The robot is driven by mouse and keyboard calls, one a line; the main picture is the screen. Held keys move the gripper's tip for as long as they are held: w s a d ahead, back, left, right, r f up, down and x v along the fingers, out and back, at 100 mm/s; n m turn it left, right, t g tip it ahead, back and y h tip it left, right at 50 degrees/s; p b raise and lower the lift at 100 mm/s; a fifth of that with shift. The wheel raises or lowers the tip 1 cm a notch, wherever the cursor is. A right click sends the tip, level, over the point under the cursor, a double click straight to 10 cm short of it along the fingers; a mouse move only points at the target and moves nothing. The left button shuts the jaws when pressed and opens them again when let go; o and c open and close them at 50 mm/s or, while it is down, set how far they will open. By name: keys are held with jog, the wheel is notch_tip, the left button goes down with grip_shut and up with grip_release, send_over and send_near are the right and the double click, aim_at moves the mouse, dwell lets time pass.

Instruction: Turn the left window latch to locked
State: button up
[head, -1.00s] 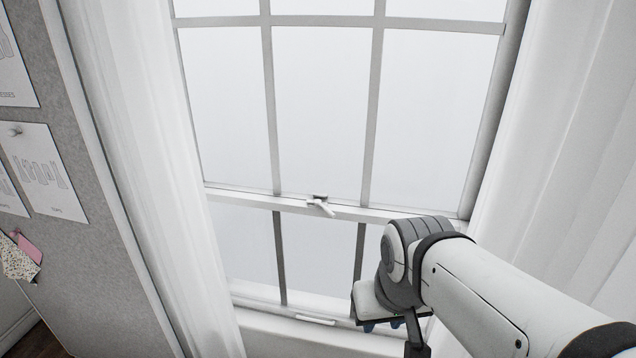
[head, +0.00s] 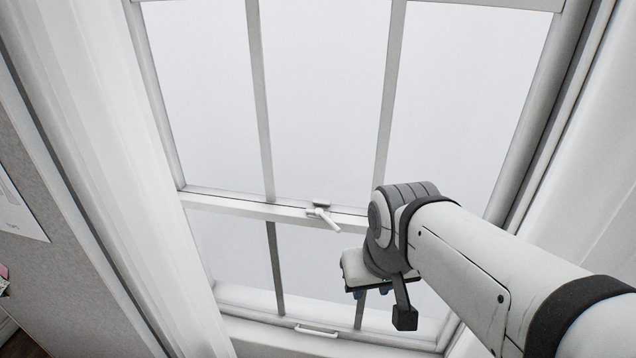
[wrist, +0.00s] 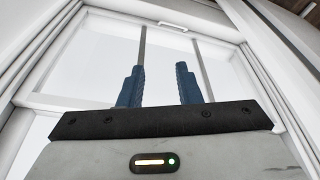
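A white window latch (head: 322,214) sits on the meeting rail of the window (head: 250,209), near the middle. Its lever points right and slightly down, out from the rail. No second latch shows. My gripper (head: 372,292) is right of and below the latch in the head view, mostly hidden behind my wrist. In the wrist view my gripper (wrist: 158,82) has its two blue fingers apart with nothing between them. The fingers point toward the lower part of the window, and the latch does not show there.
A white sash handle (head: 316,331) is on the bottom rail; it also shows in the wrist view (wrist: 172,27). White curtains (head: 110,170) hang on both sides. A grey pinboard wall (head: 50,255) is at the left. The space before the upper panes is clear.

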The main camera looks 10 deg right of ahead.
jog(key=shift+a, duration=0.2)
jog(key=n+g+h, duration=0.2)
jog(key=n, duration=0.3)
send_near(337, 227)
jog(key=p+x, duration=0.1)
jog(key=x, duration=0.6)
jog(key=shift+f, duration=0.4)
jog(key=shift+c, duration=0.2)
grip_shut()
